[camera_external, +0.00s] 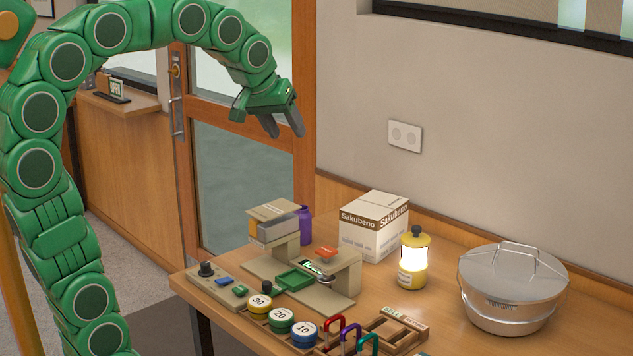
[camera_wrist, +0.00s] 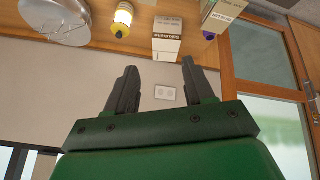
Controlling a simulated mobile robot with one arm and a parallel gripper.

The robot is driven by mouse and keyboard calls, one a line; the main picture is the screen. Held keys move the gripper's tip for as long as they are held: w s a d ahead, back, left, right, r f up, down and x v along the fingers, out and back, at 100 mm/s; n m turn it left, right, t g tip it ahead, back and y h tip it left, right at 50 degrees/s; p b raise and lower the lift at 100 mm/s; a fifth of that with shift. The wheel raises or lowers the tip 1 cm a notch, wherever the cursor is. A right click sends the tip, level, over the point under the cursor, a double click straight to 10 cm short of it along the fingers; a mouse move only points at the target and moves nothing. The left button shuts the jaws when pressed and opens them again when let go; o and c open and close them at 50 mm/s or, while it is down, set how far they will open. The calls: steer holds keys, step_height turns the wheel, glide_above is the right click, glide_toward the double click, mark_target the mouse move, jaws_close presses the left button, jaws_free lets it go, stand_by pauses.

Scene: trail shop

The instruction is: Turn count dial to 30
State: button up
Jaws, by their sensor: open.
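My gripper (camera_external: 285,127) is open and empty, high above the table's far left end and in front of the door. Its two dark fingers also show spread apart in the wrist view (camera_wrist: 159,70). A beige control panel (camera_external: 222,291) at the table's left edge carries a black knob (camera_external: 207,269), a blue button and a green button. Which part is the count dial, and its setting, I cannot tell. Round pieces marked 30 (camera_external: 260,302), 20 (camera_external: 281,320) and 10 (camera_external: 304,333) sit in a wooden rack. The gripper touches none of these.
A beige machine (camera_external: 340,280) with a green tray (camera_external: 294,280) stands behind the rack. A Sakubeno box (camera_external: 372,238), lit lantern (camera_external: 413,262), metal pot (camera_external: 512,290), purple bottle (camera_external: 305,225) and coloured carabiners (camera_external: 350,338) share the table (camera_external: 440,285).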

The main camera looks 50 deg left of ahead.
steer(key=w+a+f+n+g, duration=0.1)
steer(key=w+a+f+g, duration=0.2)
steer(key=a+f, duration=0.5)
steer(key=n+g+h, duration=0.3)
steer(key=g+h, duration=0.1)
steer(key=g, duration=0.2)
glide_toward(207, 261)
steer(key=f, duration=0.1)
steer(key=shift+d+x, duration=0.2)
steer(key=shift+x, duration=3.75)
steer(key=shift+r, duration=0.15)
steer(key=shift+c, duration=0.2)
steer(key=shift+s, duration=0.1)
jaws_close()
